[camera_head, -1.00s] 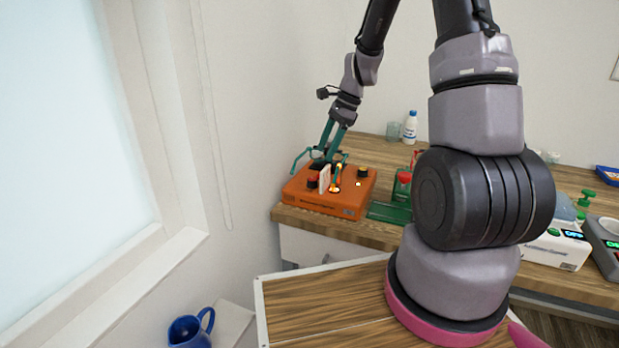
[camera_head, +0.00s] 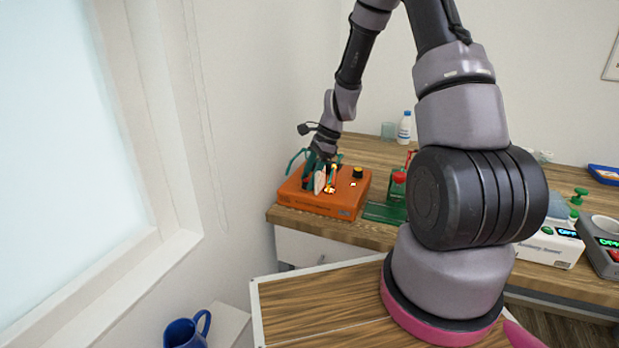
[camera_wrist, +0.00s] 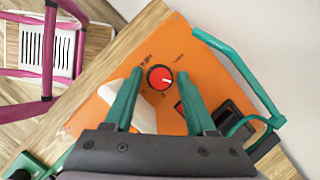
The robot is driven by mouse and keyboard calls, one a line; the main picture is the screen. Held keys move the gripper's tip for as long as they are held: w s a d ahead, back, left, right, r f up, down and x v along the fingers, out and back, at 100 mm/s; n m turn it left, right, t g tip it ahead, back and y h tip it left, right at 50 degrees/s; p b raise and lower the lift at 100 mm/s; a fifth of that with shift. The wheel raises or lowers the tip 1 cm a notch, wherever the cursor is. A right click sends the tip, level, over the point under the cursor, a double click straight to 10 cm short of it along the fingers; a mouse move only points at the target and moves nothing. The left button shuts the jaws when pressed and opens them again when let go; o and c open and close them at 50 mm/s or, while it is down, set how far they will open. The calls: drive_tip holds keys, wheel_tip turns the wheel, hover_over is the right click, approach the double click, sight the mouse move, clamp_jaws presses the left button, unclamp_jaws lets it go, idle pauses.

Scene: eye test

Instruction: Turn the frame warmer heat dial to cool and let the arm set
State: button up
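The orange frame warmer (camera_head: 340,207) sits at the left end of the wooden counter; its top also shows in the wrist view (camera_wrist: 185,50). A round red dial with a dark rim and white pointer mark (camera_wrist: 160,77) is on it; printed labels beside it are too small to read. My gripper (camera_wrist: 159,75) is open, its teal fingers on either side of the dial, with a slight gap seeming to remain. In the head view my gripper (camera_head: 319,178) hides the dial. Teal spectacle frames (camera_wrist: 238,70) lie along the warmer's side, partly hidden by my gripper.
A white piece (camera_wrist: 143,117) lies by the left finger. A black-and-yellow knob (camera_head: 358,172) and a glowing spot (camera_head: 330,189) are on the warmer. A green stand with red (camera_head: 398,190) is just right of it. A bottle (camera_head: 404,127) stands behind.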

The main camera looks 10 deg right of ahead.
clamp_jaws()
drive_tip(key=shift+n, duration=0.3)
drive_tip(key=n+g, duration=0.1)
drive_tip(key=n, duration=0.1)
drive_tip(key=n+g, duration=0.1)
drive_tip(key=n, duration=0.2)
drive_tip(key=shift+w+h, duration=0.2)
drive_tip(key=shift+h, duration=0.1)
drive_tip(key=n+g, duration=0.1)
drive_tip(key=n, duration=0.2)
drive_tip(key=n+g+h, duration=0.1)
drive_tip(key=n, duration=0.1)
drive_tip(key=shift+w+a+n+h, duration=0.1)
drive_tip(key=shift+n+h, duration=0.2)
drive_tip(key=shift+n, duration=0.1)
drive_tip(key=shift+o, duration=2.2)
unclamp_jaws()
